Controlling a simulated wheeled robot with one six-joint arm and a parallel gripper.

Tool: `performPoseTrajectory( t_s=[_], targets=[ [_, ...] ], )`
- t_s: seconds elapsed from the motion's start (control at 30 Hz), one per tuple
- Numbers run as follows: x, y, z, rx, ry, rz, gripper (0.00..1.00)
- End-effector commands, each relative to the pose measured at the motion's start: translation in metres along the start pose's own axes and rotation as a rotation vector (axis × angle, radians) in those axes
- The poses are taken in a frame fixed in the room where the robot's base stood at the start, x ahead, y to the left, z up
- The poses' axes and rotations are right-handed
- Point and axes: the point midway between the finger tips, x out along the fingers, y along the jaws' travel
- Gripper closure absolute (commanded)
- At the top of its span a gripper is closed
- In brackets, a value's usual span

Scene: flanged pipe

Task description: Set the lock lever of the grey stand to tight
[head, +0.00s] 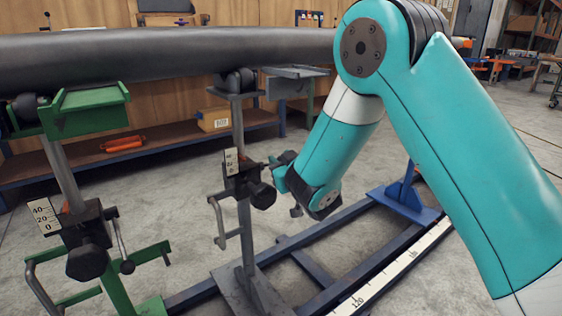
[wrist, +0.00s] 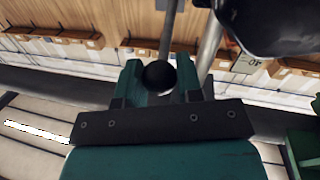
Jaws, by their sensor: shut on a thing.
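The grey stand (head: 246,240) rises from the blue floor rail and carries the pipe on a roller. Its black clamp block has a dark round knob (head: 262,196) and a crank handle (head: 220,232) to the left. My gripper (head: 276,168) is at the right side of this block. In the wrist view, my gripper (wrist: 158,82) is shut on the black ball end of the lock lever (wrist: 158,76), which sits between its teal fingers. The lever's thin rod (wrist: 169,35) runs up from the ball. In the head view the lever is hidden by my gripper; its setting cannot be told.
The grey pipe (head: 150,55) lies across the top. A green stand (head: 85,235) with a knob and crank is at left. A blue stand (head: 405,190) is at right. The blue rail with a white scale (head: 385,275) runs along the floor. The big knob (wrist: 275,25) is close at upper right in the wrist view.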

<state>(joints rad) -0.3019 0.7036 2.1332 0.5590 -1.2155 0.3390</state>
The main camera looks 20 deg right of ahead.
Motion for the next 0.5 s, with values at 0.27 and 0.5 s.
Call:
performPoseTrajectory(
  t_s=[0.27, 0.5],
  targets=[
    [-0.004, -0.002, 0.021, 0.002, -0.002, 0.001, 1.00],
    [-0.010, -0.003, 0.037, 0.001, -0.006, 0.001, 1.00]
  ],
)
